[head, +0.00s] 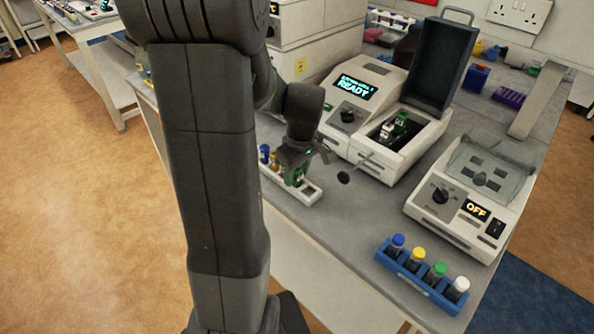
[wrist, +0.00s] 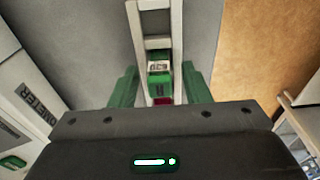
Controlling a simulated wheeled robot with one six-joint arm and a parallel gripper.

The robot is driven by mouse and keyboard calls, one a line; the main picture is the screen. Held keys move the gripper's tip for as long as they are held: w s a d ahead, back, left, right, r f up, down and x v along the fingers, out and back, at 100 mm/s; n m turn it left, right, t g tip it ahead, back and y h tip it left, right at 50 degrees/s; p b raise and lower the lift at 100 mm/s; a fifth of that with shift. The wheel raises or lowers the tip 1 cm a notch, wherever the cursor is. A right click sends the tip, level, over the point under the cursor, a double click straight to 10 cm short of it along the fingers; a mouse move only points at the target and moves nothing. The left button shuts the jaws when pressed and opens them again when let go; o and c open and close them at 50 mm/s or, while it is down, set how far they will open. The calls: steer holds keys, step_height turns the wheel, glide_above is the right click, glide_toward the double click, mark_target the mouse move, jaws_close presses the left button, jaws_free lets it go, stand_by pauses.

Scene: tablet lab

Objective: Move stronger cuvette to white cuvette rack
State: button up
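The white cuvette rack (head: 312,192) stands on the bench, partly hidden by my gripper in the head view. It also shows in the wrist view (wrist: 155,5) as a white frame with slots. My gripper (wrist: 160,85) is over it, its two green fingers spread apart. A green-topped cuvette (wrist: 160,82) with a pale marked face sits in the rack between the fingers, with visible gaps on both sides. I cannot tell which cuvette is stronger.
A blue rack (head: 415,281) with blue-, yellow-, green- and white-capped bottles stands at the bench's front. A second device (head: 470,195) reading OFF is at the right. The spectrophotometer's dark lid (head: 440,65) stands raised. Bare bench lies between the white rack and blue rack.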

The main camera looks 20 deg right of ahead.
steer(key=shift+r, duration=0.1)
step_height(320, 180, up, 12)
steer(key=s, duration=0.1)
steer(key=shift+s+d, duration=0.2)
steer(key=shift+d, duration=0.05)
steer(key=shift+c, duration=0.2)
stand_by(1.2)
